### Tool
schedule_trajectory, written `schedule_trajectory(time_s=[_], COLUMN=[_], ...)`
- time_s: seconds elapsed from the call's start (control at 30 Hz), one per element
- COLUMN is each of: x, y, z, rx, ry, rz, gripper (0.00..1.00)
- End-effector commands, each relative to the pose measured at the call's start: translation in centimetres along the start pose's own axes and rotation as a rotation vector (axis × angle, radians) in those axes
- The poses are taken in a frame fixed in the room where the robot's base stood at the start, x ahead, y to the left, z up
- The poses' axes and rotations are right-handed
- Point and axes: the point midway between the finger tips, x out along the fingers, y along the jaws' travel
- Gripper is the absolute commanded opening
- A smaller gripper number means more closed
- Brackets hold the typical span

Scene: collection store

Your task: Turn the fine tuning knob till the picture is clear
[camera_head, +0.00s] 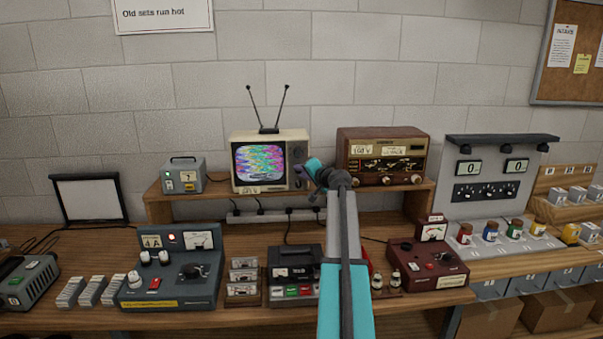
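A small cream television (271,136) stands on the wooden shelf with its two antenna rods spread upward. Its screen (259,162) is lit and shows wavy, garbled bands of colour, with no clear picture. The television's control strip is on the right of the screen. My gripper (302,177) is at the right front edge of the television and covers part of that strip. The fine tuning knob cannot be made out behind it. I cannot tell whether my gripper touches a knob, or whether its fingers are open or shut.
A brown radio (382,145) stands right of the television, and a small grey box (183,175) stands left. Below the shelf, the bench holds a blue-grey instrument (169,290), a black cassette device (294,264) and a dark red meter box (428,264). My arm crosses the middle.

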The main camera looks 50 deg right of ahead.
Motion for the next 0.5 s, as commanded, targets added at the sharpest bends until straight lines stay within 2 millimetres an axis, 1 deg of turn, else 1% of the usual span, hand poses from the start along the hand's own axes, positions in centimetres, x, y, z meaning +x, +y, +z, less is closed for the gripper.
schedule_trajectory(time_s=[0.23,0.5], x=[0.08,0.14], y=[0.22,0.43], z=[0.15,0.27], rx=[0.017,0.083], ry=[0.001,0.004], rz=[-0.009,-0.041], gripper=[0.0,0.0])
